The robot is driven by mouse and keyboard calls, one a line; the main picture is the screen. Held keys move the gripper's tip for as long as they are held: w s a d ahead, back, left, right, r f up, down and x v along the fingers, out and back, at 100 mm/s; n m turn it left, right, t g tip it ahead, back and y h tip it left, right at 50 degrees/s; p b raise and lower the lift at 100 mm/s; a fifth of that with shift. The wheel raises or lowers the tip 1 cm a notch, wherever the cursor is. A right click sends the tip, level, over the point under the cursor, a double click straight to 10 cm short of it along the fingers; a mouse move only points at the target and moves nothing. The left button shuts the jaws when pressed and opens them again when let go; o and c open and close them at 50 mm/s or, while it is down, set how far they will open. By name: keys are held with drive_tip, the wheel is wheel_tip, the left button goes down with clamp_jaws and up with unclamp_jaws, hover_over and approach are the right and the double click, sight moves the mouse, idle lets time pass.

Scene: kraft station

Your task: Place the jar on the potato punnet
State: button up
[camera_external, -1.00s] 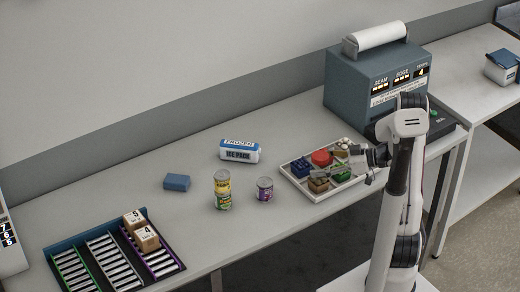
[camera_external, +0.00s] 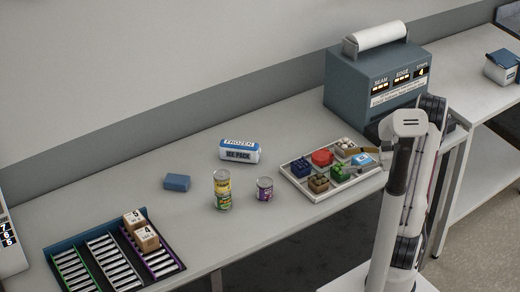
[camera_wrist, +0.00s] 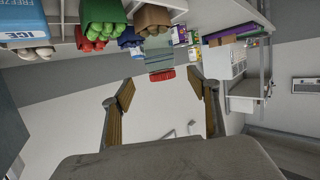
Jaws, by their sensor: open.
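On the bench, a tall container (camera_external: 222,190) with a yellow upper part and a green lower part looks like two stacked pieces. A short purple-labelled container (camera_external: 264,189) stands just right of it.
The tray also holds blue (camera_external: 302,168), red (camera_external: 322,157) and green (camera_external: 340,172) items. A blue-grey machine (camera_external: 365,85) stands behind the tray.

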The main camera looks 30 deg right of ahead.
drive_tip(key=shift+s+d+r, duration=0.15)
drive_tip(key=shift+s+d, duration=0.25)
drive_tip(key=shift+s, duration=0.05)
idle(0.4)
drive_tip(key=w+d+r+m+t+h, duration=0.2)
drive_tip(key=w+d+r+h, duration=0.1)
drive_tip(key=w+r+h, duration=0.5)
wheel_tip(320, 180, up, 6)
drive_tip(key=s+m+h, duration=0.2)
drive_tip(key=m+h, duration=0.2)
drive_tip(key=h, duration=0.2)
drive_tip(key=s+a+f+m+g+y, duration=0.1)
drive_tip(key=s+a+f+g, duration=0.1)
drive_tip(key=s+a, duration=0.8)
drive_tip(key=s+a+f+m+g+y, duration=0.2)
drive_tip(key=s+a, duration=0.7)
drive_tip(key=s, duration=0.5)
drive_tip(key=f+g, duration=0.1)
drive_tip(key=g, duration=0.1)
drive_tip(key=shift+s+a+f+g+y, duration=0.25)
drive_tip(key=shift+a+f+g+y, duration=0.05)
drive_tip(key=shift+a+f+g, duration=0.1)
drive_tip(key=shift+d, duration=0.1)
